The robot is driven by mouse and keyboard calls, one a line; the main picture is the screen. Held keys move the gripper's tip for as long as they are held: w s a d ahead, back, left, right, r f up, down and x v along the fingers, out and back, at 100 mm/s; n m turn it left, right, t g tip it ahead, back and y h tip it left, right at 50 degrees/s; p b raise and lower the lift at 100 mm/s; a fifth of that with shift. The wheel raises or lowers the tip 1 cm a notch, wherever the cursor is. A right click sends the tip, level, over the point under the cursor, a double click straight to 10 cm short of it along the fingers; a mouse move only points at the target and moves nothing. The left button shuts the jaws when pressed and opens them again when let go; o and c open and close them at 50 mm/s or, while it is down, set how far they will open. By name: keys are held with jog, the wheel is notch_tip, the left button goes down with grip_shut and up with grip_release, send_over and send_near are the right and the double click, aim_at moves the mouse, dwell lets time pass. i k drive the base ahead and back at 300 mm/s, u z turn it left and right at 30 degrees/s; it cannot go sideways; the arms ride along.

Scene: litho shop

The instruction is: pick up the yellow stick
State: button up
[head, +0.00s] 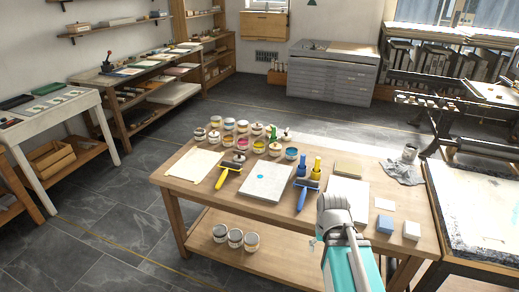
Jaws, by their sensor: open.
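No separate plain yellow stick can be made out for certain. A roller with a yellow handle (222,180) lies on the wooden worktable (265,221), left of a pale flat slab (266,182). My arm rises at the lower right, in front of the table's near edge. My gripper cannot be made out, so its distance from these things cannot be told.
Several ink jars (243,143) crowd the table's back left. A pale block (348,198), a blue sponge-like block (384,224) and a grey cloth (403,171) lie at right. A press (485,210) adjoins the right side. Floor (110,215) is open at left.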

aim_at(317, 167)
jog(key=z, duration=0.55)
jog(key=i, duration=0.95)
jog(key=u, duration=0.5)
